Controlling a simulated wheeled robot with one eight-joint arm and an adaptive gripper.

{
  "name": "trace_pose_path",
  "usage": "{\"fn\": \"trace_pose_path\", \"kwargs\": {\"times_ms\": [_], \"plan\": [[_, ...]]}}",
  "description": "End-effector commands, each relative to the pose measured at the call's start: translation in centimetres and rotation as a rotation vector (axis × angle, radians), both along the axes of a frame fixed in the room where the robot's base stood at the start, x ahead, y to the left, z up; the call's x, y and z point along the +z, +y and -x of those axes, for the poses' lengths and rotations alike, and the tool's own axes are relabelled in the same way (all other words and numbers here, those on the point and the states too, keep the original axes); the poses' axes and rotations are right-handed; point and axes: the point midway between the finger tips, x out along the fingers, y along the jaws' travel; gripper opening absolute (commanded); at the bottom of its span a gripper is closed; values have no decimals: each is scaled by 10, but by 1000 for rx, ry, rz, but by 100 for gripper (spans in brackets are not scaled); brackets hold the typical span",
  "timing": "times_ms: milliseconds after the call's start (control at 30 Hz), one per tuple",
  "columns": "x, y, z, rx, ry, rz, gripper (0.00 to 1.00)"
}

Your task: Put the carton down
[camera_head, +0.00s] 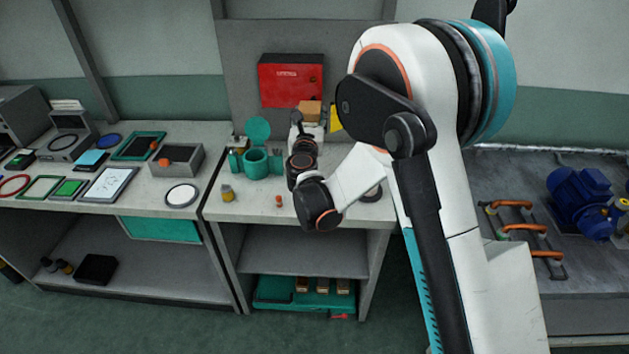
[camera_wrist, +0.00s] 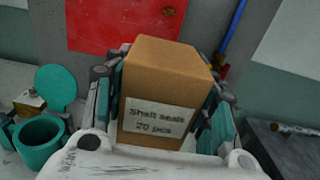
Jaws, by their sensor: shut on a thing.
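The carton (camera_wrist: 155,85) is a brown box labelled "Shaft seals 20 pcs". In the wrist view it stands upright between the teal-padded fingers of my gripper (camera_wrist: 160,100), which is shut on its two sides. In the head view the carton (camera_head: 311,109) shows small at the far end of my arm, over the back of the middle bench (camera_head: 250,205), in front of the wall panel. My gripper (camera_head: 309,126) is partly hidden there by my wrist. The carton's underside is hidden, so I cannot tell its height above the bench.
A teal pot (camera_head: 255,164) with a raised round lid (camera_head: 257,130) stands left of my gripper. A red box (camera_head: 290,80) hangs on the wall behind. A yellow-topped bottle (camera_head: 227,193) and a small orange piece (camera_head: 279,201) stand near the bench front, with bare surface between them.

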Motion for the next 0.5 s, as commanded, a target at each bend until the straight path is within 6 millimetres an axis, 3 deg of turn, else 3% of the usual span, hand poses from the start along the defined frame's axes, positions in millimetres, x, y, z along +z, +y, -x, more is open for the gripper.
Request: {"fn": "trace_pose_path", "kwargs": {"times_ms": [500], "plan": [[-124,0,0,-1,0,0,19]]}}
